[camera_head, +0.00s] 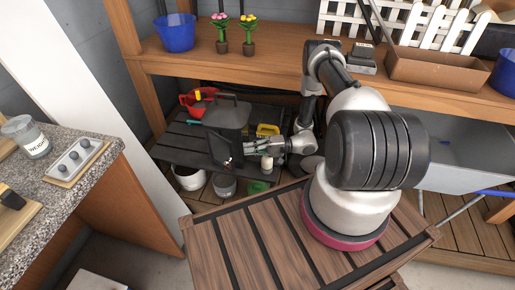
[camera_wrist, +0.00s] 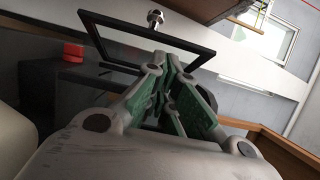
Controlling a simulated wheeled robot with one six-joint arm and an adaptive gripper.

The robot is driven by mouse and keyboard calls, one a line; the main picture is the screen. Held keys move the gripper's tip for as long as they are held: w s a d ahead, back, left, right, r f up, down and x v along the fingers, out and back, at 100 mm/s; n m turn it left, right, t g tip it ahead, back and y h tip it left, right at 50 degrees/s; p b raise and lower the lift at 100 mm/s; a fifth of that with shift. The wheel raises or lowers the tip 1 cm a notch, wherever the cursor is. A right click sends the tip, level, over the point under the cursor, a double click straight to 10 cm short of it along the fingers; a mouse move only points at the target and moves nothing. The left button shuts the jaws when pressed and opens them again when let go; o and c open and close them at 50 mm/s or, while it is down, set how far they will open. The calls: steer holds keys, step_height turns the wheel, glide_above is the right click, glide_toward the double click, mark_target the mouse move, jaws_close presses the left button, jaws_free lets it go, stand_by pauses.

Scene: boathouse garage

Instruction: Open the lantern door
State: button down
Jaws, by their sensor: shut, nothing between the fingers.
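The lantern (camera_head: 226,118) is a dark, boxy body with a handle on top, standing on the black slatted shelf below the wooden bench. My gripper (camera_head: 252,147) is at the lantern's lower right side, with its fingers pointing left. In the wrist view, a thin black rectangular frame (camera_wrist: 110,58) with a shiny metal knob (camera_wrist: 155,17) at its top edge looks like the lantern's door. My gripper's green-padded fingers (camera_wrist: 168,68) are shut and empty near the frame's lower right part. I cannot tell whether they touch it, or how far the door stands from the body.
A red watering can (camera_head: 194,101) stands left of the lantern and a yellow object (camera_head: 268,130) behind my gripper. Pots (camera_head: 189,178) sit below the black shelf (camera_head: 180,143). The wooden bench (camera_head: 275,62) above limits upward room. A granite counter (camera_head: 80,190) is at left.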

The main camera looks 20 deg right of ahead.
mark_target(226, 151)
steer(key=shift+x, duration=2.05)
steer(key=shift+s, duration=0.1)
